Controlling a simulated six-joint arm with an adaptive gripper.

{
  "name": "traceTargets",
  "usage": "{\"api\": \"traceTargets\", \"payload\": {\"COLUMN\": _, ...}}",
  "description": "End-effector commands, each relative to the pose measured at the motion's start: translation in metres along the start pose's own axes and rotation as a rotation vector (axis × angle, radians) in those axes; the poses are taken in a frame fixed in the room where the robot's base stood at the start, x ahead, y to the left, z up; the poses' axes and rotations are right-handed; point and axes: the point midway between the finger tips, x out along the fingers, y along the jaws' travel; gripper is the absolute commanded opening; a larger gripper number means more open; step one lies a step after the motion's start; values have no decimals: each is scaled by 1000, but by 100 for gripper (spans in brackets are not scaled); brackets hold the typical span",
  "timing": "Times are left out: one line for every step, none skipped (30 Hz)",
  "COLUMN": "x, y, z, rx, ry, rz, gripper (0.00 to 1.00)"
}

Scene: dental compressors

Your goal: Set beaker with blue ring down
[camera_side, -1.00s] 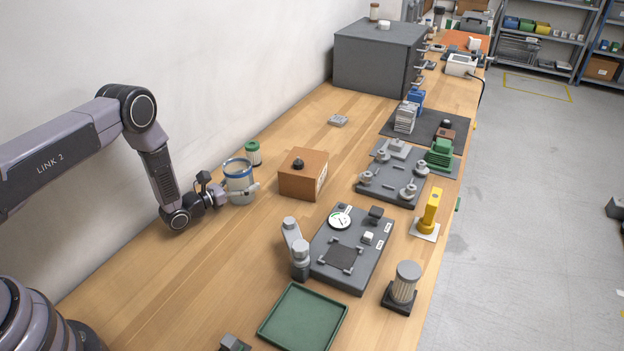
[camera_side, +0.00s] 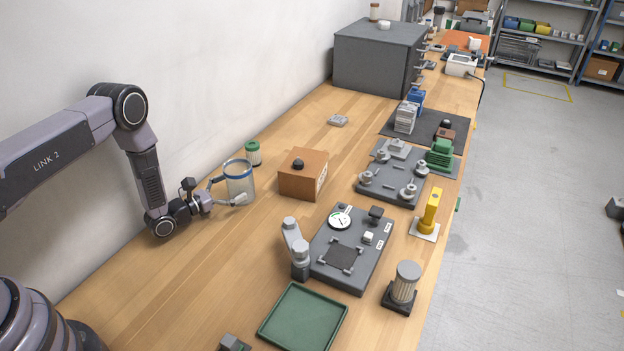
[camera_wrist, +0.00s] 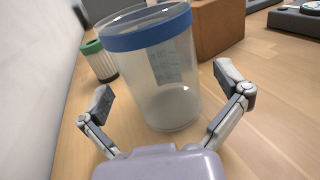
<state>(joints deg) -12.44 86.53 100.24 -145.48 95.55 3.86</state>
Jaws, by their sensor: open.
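The clear beaker with a blue ring (camera_side: 240,183) stands upright on the wooden table near the wall. In the wrist view the beaker (camera_wrist: 165,85) is just ahead, with a pale printed label on its wall and its base on the wood. My gripper (camera_side: 231,190) is open and low over the table, to the left of the beaker in the side view. In the wrist view the fingers of my gripper (camera_wrist: 163,90) are spread, one on each side of the beaker, with visible gaps to its wall.
A grey panel with a gauge (camera_side: 352,250) and an empty green tray (camera_side: 303,316) are nearer the camera. Bare wood lies in front of the beaker.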

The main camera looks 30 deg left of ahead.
Motion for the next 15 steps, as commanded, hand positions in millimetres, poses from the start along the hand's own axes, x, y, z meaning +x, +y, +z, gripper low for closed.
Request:
{"api": "traceTargets", "payload": {"x": -13, "y": 1, "z": -1, "rx": -4, "ry": 3, "rz": 4, "gripper": 98}}
{"api": "traceTargets", "payload": {"x": -18, "y": 1, "z": 2, "rx": -3, "ry": 1, "rz": 4, "gripper": 98}}
{"api": "traceTargets", "payload": {"x": -14, "y": 1, "z": 16, "rx": 2, "ry": -5, "rz": 0, "gripper": 98}}
{"api": "traceTargets", "payload": {"x": -14, "y": 0, "z": 23, "rx": 3, "ry": -5, "rz": 0, "gripper": 98}}
{"api": "traceTargets", "payload": {"x": -14, "y": 0, "z": 29, "rx": 2, "ry": -4, "rz": 0, "gripper": 98}}
{"api": "traceTargets", "payload": {"x": -14, "y": 0, "z": 37, "rx": 2, "ry": -4, "rz": 0, "gripper": 98}}
{"api": "traceTargets", "payload": {"x": -14, "y": 0, "z": 43, "rx": 2, "ry": -4, "rz": 0, "gripper": 98}}
{"api": "traceTargets", "payload": {"x": -14, "y": 0, "z": 48, "rx": 2, "ry": -3, "rz": 0, "gripper": 98}}
{"api": "traceTargets", "payload": {"x": -14, "y": 0, "z": 53, "rx": 1, "ry": -3, "rz": 0, "gripper": 98}}
{"api": "traceTargets", "payload": {"x": -14, "y": 0, "z": 57, "rx": 1, "ry": -3, "rz": 0, "gripper": 98}}
{"api": "traceTargets", "payload": {"x": -14, "y": 0, "z": 60, "rx": 1, "ry": -2, "rz": 0, "gripper": 98}}
{"api": "traceTargets", "payload": {"x": -14, "y": 0, "z": 64, "rx": 1, "ry": -2, "rz": 0, "gripper": 98}}
{"api": "traceTargets", "payload": {"x": -14, "y": 0, "z": 67, "rx": 1, "ry": -3, "rz": -1, "gripper": 98}}
{"api": "traceTargets", "payload": {"x": -13, "y": -1, "z": 70, "rx": 2, "ry": -4, "rz": -6, "gripper": 98}}
{"api": "traceTargets", "payload": {"x": -12, "y": -3, "z": 77, "rx": 5, "ry": -8, "rz": -21, "gripper": 98}}
